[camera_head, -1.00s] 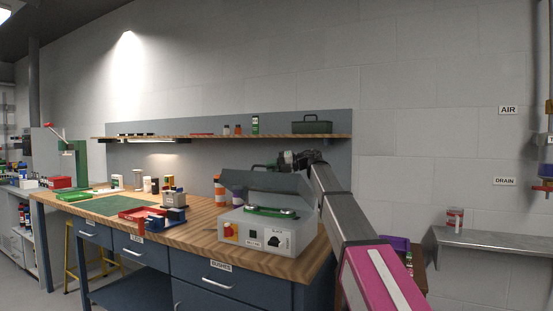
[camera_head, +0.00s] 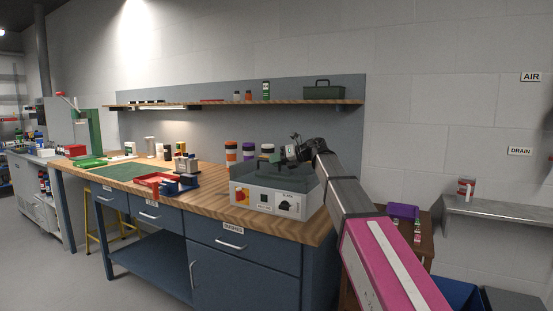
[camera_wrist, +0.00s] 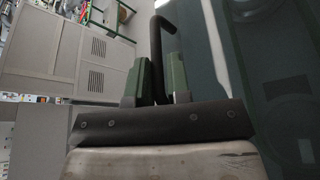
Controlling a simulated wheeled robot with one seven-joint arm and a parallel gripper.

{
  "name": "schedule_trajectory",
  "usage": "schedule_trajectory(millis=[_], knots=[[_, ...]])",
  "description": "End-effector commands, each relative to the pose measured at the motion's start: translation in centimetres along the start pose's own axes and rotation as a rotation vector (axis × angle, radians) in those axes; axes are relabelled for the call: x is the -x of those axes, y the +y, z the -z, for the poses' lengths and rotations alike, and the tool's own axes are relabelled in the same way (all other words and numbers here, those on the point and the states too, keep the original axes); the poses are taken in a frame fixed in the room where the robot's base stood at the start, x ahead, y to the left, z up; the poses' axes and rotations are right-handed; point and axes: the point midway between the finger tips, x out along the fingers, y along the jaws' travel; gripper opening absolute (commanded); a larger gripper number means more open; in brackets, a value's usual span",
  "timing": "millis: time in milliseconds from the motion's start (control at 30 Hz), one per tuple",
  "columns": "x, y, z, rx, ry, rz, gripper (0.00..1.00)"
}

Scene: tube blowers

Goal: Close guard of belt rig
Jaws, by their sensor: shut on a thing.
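The belt rig (camera_head: 256,202) is a light grey box with a dark knob, a red and yellow switch and labels on its front. It stands on the right end of the wooden bench. Its dark grey-green guard (camera_head: 262,172) lies low over the top and hides the green belt parts; whether it is fully seated I cannot tell. My gripper (camera_head: 291,152) is over the guard's right part. In the wrist view, my gripper (camera_wrist: 160,70) has its green-padded fingers shut on a black bent handle (camera_wrist: 158,35), beside the teal-grey guard surface (camera_wrist: 215,60).
A red tray (camera_head: 158,181) and small blocks stand left of the rig, with several bottles (camera_head: 248,151) behind it. A shelf (camera_head: 225,104) with a green toolbox (camera_head: 323,90) runs above. The bench's left part holds a green mat (camera_head: 120,171). A grey wall shelf (camera_head: 500,212) is at right.

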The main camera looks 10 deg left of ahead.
Motion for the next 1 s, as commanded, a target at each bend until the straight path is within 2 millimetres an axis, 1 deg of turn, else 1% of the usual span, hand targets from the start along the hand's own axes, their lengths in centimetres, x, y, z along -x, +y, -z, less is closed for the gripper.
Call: schedule_trajectory(millis=[33,367,400,433,467,1000], knots=[[-0.13,0.46,0.61,-0.001,0.009,-0.01,0.0],[-0.18,0.36,0.82,-0.001,0.012,-0.006,0.0],[-0.19,0.35,0.84,-0.001,0.012,-0.006,0.27],[-0.19,0.34,0.85,-0.001,0.012,-0.006,0.37],[-0.19,0.32,0.83,-0.001,0.012,-0.005,0.38],[-0.06,-0.01,0.4,0.002,0.007,0.0,0.38]])
